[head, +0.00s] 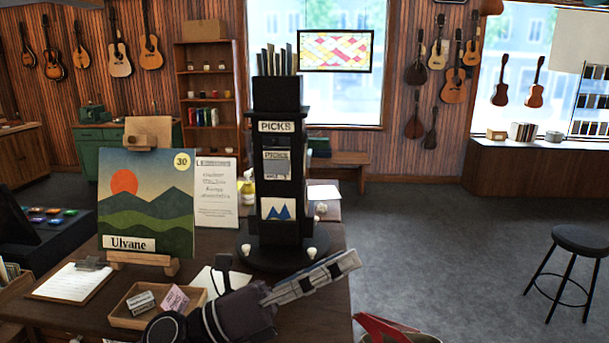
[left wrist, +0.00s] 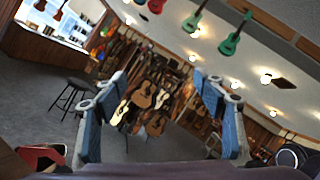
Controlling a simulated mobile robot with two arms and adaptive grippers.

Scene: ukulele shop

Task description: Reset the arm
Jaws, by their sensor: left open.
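My left gripper (head: 352,262) reaches in over the counter from the bottom of the head view, pointing right and slightly up. Its grey fingers are past the counter's right edge, in front of and below the black picks stand. In the left wrist view its two blue-padded fingers (left wrist: 160,88) are spread wide apart with nothing between them. Beyond them are guitars on a far wall. My right gripper is in neither view.
The black picks stand (head: 283,190) stands close behind my left gripper. The Ulvane picture (head: 150,205) and a wooden tray (head: 128,316) are to its left. A red object (head: 395,332) is at the bottom, below the gripper. A black stool (head: 583,240) is far right; open floor lies between.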

